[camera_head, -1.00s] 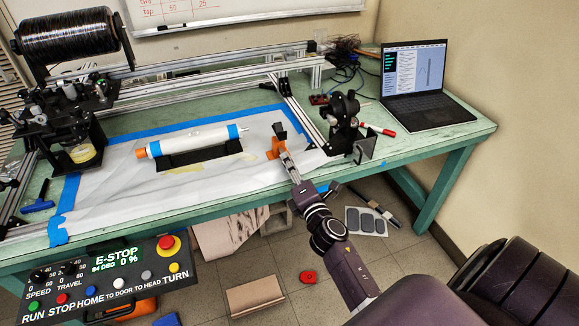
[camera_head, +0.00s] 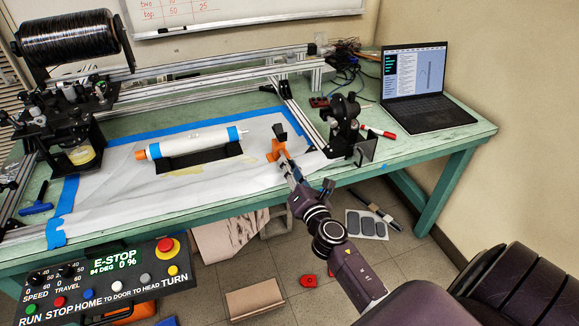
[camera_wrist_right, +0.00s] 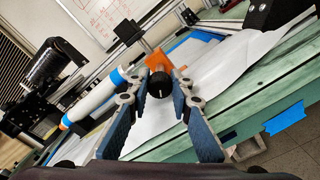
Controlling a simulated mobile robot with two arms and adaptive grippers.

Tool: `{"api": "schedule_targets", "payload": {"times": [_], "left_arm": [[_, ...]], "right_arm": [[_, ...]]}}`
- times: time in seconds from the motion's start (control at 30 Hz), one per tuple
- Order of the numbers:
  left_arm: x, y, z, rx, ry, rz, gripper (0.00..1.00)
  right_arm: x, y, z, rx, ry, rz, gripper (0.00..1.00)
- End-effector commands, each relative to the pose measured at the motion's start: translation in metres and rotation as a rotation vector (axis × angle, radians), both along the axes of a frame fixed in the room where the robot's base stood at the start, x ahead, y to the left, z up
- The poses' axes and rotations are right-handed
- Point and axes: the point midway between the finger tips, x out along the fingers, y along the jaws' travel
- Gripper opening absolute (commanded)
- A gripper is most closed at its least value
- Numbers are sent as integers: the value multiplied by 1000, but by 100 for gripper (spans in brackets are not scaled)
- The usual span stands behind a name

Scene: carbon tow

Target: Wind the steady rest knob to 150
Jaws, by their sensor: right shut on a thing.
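The steady rest is an orange bracket (camera_head: 274,152) with a dark upright plate, standing on the white sheet near the bench's front edge. In the right wrist view its round black knob (camera_wrist_right: 160,87) shows a short white mark pointing about straight up. My right gripper (camera_wrist_right: 160,82) has its two blue-grey fingers on either side of the knob and is shut on it. In the head view the right gripper (camera_head: 290,166) reaches in from the lower right and hides the knob. No number scale for the knob can be read. My left gripper is not in view.
A control panel (camera_head: 110,270) at lower left reads E-STOP and 0 %.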

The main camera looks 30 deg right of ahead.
Motion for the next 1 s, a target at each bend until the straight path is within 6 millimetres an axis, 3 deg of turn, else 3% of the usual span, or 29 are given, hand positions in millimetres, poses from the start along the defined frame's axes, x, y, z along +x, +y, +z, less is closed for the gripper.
{"api": "schedule_targets", "payload": {"times": [0.23,0.27,0.43,0.77,1.0], "left_arm": [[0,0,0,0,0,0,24],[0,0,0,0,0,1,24],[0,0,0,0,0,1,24],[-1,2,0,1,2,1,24],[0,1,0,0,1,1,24]], "right_arm": [[0,0,-2,1,2,1,0],[0,0,-2,1,2,1,21],[0,0,-1,1,2,1,38],[-2,1,-1,2,3,0,38],[-27,7,-2,3,4,0,38]]}}
